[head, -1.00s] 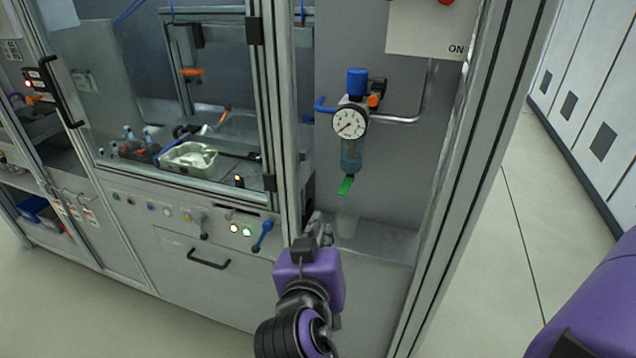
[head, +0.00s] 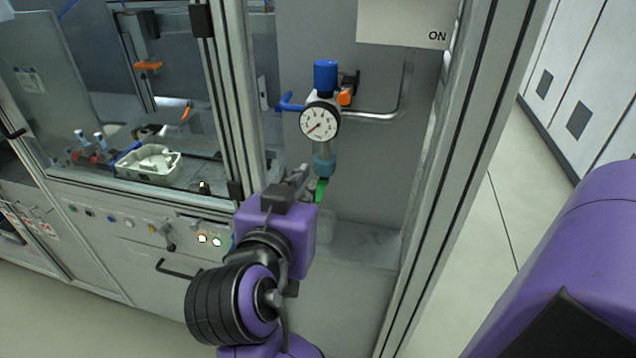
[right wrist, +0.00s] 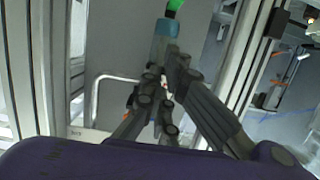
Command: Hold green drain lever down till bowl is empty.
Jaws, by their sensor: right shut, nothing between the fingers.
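The green drain lever (head: 321,190) hangs under the bluish-teal bowl (head: 324,165), which is fixed below a round dial gauge (head: 319,122). The bowl's fill level is hard to make out. My right gripper (head: 303,176) is shut and empty, just left of the lever at about the height of the bowl's bottom. Whether it touches the lever I cannot tell. In the right wrist view the lever (right wrist: 175,5) is at the top edge, above the bowl (right wrist: 165,38), and the fingers reach up beside the bowl. My left gripper is not in view.
A metal post (head: 238,100) stands left of the niche and a wider frame post (head: 465,150) right of it. A pale clear cup (head: 325,228) seems to stand below the lever. A bent pipe (head: 385,112) runs right of the gauge. A blue handle (head: 290,102) sticks out left.

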